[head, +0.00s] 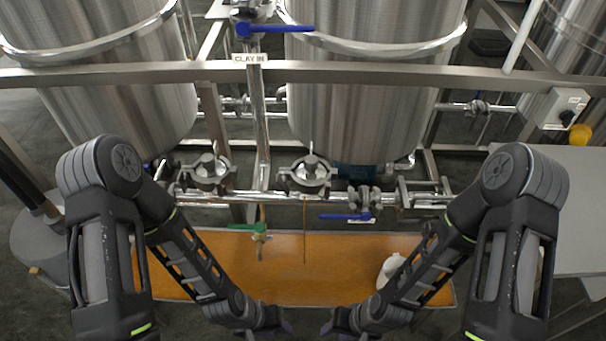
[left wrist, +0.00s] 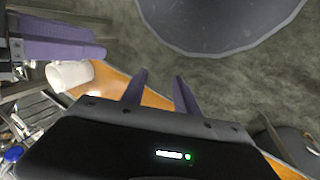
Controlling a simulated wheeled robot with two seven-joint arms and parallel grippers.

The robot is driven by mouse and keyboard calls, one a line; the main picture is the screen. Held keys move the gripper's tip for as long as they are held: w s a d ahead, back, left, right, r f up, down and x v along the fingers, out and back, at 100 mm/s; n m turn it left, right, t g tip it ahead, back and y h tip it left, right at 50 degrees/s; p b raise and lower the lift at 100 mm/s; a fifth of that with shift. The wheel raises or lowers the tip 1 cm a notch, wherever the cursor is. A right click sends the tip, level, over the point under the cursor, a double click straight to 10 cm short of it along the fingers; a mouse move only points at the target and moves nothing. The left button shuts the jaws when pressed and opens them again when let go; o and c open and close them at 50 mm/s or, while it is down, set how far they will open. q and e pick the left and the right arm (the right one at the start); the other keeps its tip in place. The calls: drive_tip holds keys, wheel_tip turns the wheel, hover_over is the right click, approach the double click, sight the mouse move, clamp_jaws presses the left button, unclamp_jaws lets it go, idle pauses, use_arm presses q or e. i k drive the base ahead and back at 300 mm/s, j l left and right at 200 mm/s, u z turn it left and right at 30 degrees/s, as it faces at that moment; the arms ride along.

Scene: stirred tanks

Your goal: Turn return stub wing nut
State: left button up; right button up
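Steel pipe clamps sit on the low pipework in the head view: one at left (head: 207,172), one in the middle (head: 310,175) and a smaller one at right (head: 365,198). I cannot tell which of them carries the return stub wing nut, and no wing nut shows clearly. My left gripper (head: 274,331) is at the bottom edge of the head view, short of the pipework. In the left wrist view its purple fingers (left wrist: 160,95) are apart with nothing between them. My right gripper (head: 338,330) is close to its right, partly cut off; its opening is unclear.
An orange-brown bench (head: 330,270) lies below the pipework. A white container (head: 390,270) stands on it at right. A green-handled valve (head: 258,232) and a blue-handled valve (head: 345,217) hang above it. A steel beam (head: 330,73) crosses before the tanks. A grey table (head: 575,200) stands right.

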sight(282, 181)
drive_tip(key=k+l+z, duration=0.2)
drive_tip(key=l, duration=0.15)
drive_tip(key=k+l+z, duration=0.3)
drive_tip(key=l+z, duration=0.15)
drive_tip(key=l, duration=0.25)
